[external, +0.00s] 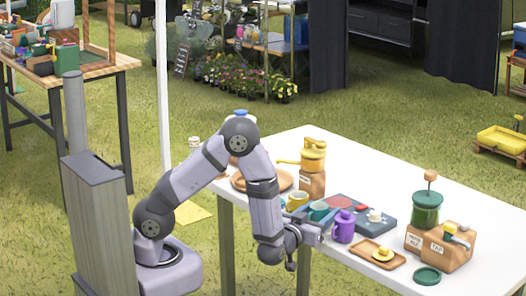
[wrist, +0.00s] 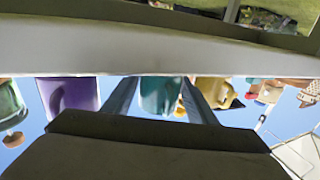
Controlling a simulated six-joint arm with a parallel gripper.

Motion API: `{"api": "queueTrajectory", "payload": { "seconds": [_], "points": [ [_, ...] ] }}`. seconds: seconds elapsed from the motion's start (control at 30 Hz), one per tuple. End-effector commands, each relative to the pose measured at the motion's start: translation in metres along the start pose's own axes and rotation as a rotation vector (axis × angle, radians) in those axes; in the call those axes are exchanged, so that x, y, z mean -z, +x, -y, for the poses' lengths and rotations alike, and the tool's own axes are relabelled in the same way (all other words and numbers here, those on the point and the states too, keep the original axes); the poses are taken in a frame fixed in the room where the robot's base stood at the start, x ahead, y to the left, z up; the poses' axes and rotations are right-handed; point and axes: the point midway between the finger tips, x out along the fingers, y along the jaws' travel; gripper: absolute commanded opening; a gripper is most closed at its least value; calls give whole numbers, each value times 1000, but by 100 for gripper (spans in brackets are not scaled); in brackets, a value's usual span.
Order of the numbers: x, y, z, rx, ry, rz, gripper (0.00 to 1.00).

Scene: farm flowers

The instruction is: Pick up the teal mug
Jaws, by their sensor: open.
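My gripper (external: 314,231) is low at the table's front edge, just in front of the teal mug. In the wrist view, which looks upside down, the teal mug (wrist: 160,96) shows between my two open fingers, with a gap on each side. Its top and far side are partly hidden there. The purple mug (wrist: 68,93) is left of the fingers.
A dark tray (external: 383,233) with small items lies behind the mugs. A wooden plate (external: 358,251) with a yellow piece and a green jar (external: 426,209) stand to the right. A yellow-topped grinder (external: 313,168) stands at the back left. The table's right rear is clear.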

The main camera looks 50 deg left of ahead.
Motion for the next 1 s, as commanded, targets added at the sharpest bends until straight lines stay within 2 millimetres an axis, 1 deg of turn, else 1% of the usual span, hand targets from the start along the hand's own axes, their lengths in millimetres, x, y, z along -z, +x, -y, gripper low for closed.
{"api": "queueTrajectory", "payload": {
  "seconds": [0.03, 0.1, 0.2, 0.3, 0.5, 0.53, 0.57, 0.6, 0.67, 1.0],
  "points": [
    [1, 8, 2, 4, 0, 0, 52],
    [1, 16, 1, 3, -1, 0, 52],
    [0, 24, 1, 2, -1, 0, 52],
    [0, 27, 0, 0, 0, 0, 52],
    [0, 27, 0, -1, 0, 0, 52],
    [0, 27, 0, -1, 0, 0, 47],
    [0, 27, 0, -1, 0, 0, 40],
    [0, 27, 0, -1, 0, 0, 30],
    [0, 27, 0, -1, 0, 0, 16],
    [2, 27, 0, -1, -1, -1, 15]
  ]
}}
